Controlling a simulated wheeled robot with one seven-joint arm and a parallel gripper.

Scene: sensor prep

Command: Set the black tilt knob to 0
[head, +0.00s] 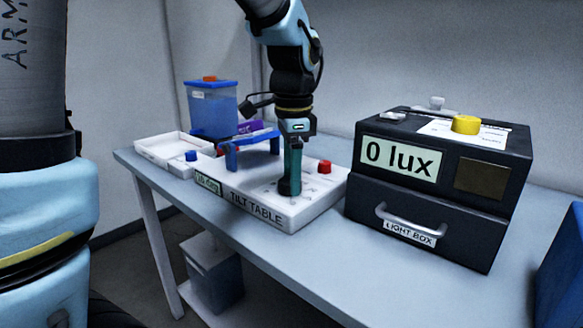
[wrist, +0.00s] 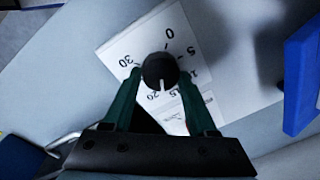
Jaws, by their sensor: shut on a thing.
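The white tilt table (head: 285,212) stands on the bench, with a small display (head: 208,183) on its front that seems to read about 16 deg. My gripper (head: 291,180) points straight down at its right part. In the wrist view the black tilt knob (wrist: 160,68) sits between the two green fingers of my gripper (wrist: 160,78), which are shut on its sides. The knob's white pointer line faces the lower side of the dial, between 15 and 20. The 0 mark (wrist: 170,33) shows above the knob, clear of the fingers.
A red button (head: 324,167) is right of my gripper, and a blue frame (head: 250,145) is left. The black light box (head: 440,200) with a yellow knob (head: 466,124) stands close on the right. A white tray (head: 160,145) and a blue container (head: 211,108) are at left.

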